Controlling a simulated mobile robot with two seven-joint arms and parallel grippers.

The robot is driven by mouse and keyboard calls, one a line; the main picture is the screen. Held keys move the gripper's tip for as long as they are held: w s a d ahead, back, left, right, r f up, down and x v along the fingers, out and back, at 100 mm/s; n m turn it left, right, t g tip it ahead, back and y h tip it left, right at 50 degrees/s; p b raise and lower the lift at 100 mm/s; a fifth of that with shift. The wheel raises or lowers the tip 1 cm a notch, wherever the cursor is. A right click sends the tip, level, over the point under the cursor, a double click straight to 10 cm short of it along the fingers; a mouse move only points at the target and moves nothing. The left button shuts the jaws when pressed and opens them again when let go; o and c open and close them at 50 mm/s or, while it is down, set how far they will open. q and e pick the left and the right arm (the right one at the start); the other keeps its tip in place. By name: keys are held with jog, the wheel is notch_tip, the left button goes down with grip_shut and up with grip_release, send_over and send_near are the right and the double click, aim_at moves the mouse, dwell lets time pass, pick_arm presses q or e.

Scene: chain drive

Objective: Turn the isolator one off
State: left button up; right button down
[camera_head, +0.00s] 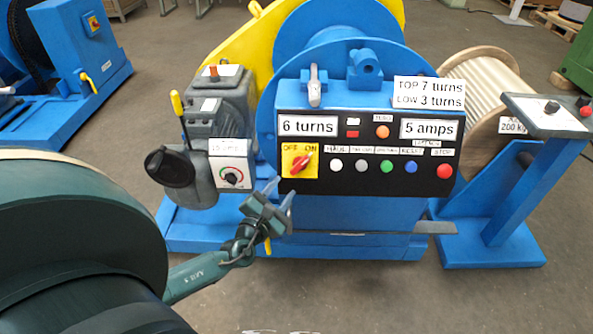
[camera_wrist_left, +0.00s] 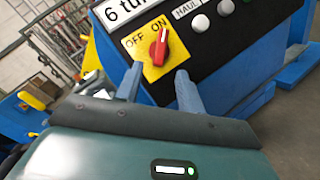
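The isolator is a red rotary knob (camera_head: 300,163) on a yellow plate (camera_head: 288,170) marked OFF at left and ON at right, at the lower left of the black panel. The knob is tilted toward the ON side. It also shows in the left wrist view as a red knob (camera_wrist_left: 159,49) on its yellow plate (camera_wrist_left: 147,73). My left gripper (camera_head: 280,191) is below and left of the plate, apart from the knob. In the left wrist view its two fingers (camera_wrist_left: 158,82) are spread, with nothing between them.
Several push buttons run right of the isolator, from the white one (camera_head: 336,165) to the red one (camera_head: 444,171). A grey box with a dial (camera_head: 232,177) and a black handle (camera_head: 170,168) stand left. A rope drum (camera_head: 485,85) and a pedestal (camera_head: 535,195) stand right.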

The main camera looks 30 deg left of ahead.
aim_at(297, 169)
pick_arm(q)
jog(key=w, duration=0.6)
jog(key=w+a+b, duration=0.1)
jog(key=w, duration=0.2)
jog(key=shift+a, duration=0.1)
jog(key=shift+c, duration=0.5)
grip_shut()
